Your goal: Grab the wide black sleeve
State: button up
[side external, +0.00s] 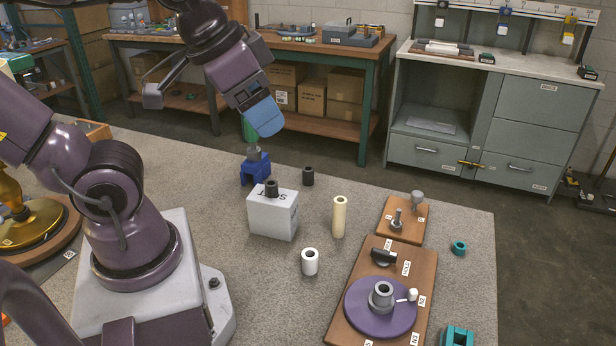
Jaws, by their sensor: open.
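Two short black sleeves are in view, and I cannot tell surely which is the wide one. One black sleeve (271,188) stands upright on top of a white box (273,217). The other black sleeve (308,176) stands upright on the table, just behind and to the right of that box. My gripper (252,133) is above the blue block (255,174), up and to the left of both sleeves and apart from them. It is open, though its fingers are mostly hidden behind its blue-faced hand. Nothing shows held in it.
A cream tube (339,217) and a white sleeve (310,262) stand right of the box. A wooden board (345,325) carries a purple disc (360,312); a smaller board (386,232) lies behind it. A teal ring (459,248) lies near the right edge. Table between the pieces is clear.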

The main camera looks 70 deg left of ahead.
jog(key=w+a+f+m+g+y, duration=0.35)
jog(key=w+a+f+y, duration=0.2)
jog(key=w+a, duration=0.4)
jog(key=m+g+y, duration=0.2)
jog(key=m+y, duration=0.5)
jog(key=m, duration=0.3)
send_over(308, 169)
jog(key=s+d, duration=0.3)
jog(key=d, duration=0.5)
notch_tip(308, 169, down, 14)
jog(key=a+f+m+t, duration=0.1)
jog(key=f+m, duration=0.1)
jog(key=f, duration=0.1)
jog(key=w+f+m+t, duration=0.1)
jog(key=f+m, duration=0.1)
jog(key=f, duration=0.2)
jog(key=w+a+f+m+t, duration=0.1)
jog(key=f+m, duration=0.2)
jog(key=f, duration=0.1)
jog(key=shift+w+a, duration=0.25)
jog(key=shift+a, duration=0.1)
jog(key=shift+a+f+y, duration=0.15)
jog(key=shift+a+y, duration=0.05)
jog(key=shift+y, duration=0.05)
jog(key=x, duration=0.7)
jog(key=shift+s+a, duration=0.15)
jog(key=shift+s, duration=0.05)
jog(key=c, duration=1)
